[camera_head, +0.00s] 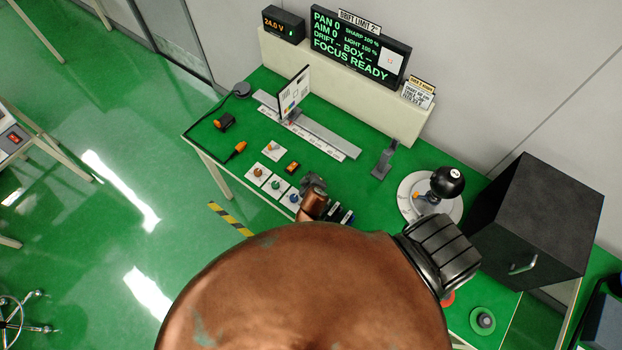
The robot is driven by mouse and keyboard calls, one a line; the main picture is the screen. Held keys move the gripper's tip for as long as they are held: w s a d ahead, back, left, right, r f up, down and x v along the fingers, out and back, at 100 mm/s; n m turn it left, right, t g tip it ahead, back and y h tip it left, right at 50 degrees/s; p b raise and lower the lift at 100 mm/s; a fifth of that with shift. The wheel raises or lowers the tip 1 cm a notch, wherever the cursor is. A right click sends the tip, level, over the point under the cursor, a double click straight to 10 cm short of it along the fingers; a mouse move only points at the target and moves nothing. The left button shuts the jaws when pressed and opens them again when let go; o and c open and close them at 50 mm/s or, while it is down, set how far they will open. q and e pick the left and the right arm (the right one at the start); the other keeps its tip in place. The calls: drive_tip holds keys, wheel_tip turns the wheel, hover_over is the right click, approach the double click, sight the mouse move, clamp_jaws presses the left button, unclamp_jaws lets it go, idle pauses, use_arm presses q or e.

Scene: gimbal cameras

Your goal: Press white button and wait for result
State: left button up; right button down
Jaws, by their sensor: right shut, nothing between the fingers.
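I cannot pick out a white button; that part of the bench is partly covered by my copper-coloured arm. My right gripper (314,184) is a small dark shape low over the green bench (352,178), beside the row of knob plates, and is shut with nothing in it. Whether it touches anything is not clear. The display (360,47) at the back reads PAN 0, AIM 0, DRIFT --, BOX --, SHARP 100 %, LIGHT 100 % and FOCUS READY. My left gripper is not in view.
Knob plates (275,185) lie left of the gripper. A rail (318,135) carries an upright card (293,92). A black ball on a stand (448,182), a dark box (540,215) and a green button (483,319) are to the right. A 24.0 V unit (283,24) stands behind.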

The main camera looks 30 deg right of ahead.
drive_tip(key=shift+f, duration=0.15)
idle(0.6)
drive_tip(key=shift+f+b, duration=0.3)
drive_tip(key=shift+f+b, duration=0.35)
drive_tip(key=shift+f, duration=0.1)
idle(0.7)
drive_tip(key=shift+r, duration=0.15)
drive_tip(key=shift+r+p, duration=0.75)
drive_tip(key=shift+p, duration=0.1)
wheel_tip(320, 180, up, 5)
drive_tip(key=p, duration=0.4)
drive_tip(key=shift+p, duration=0.4)
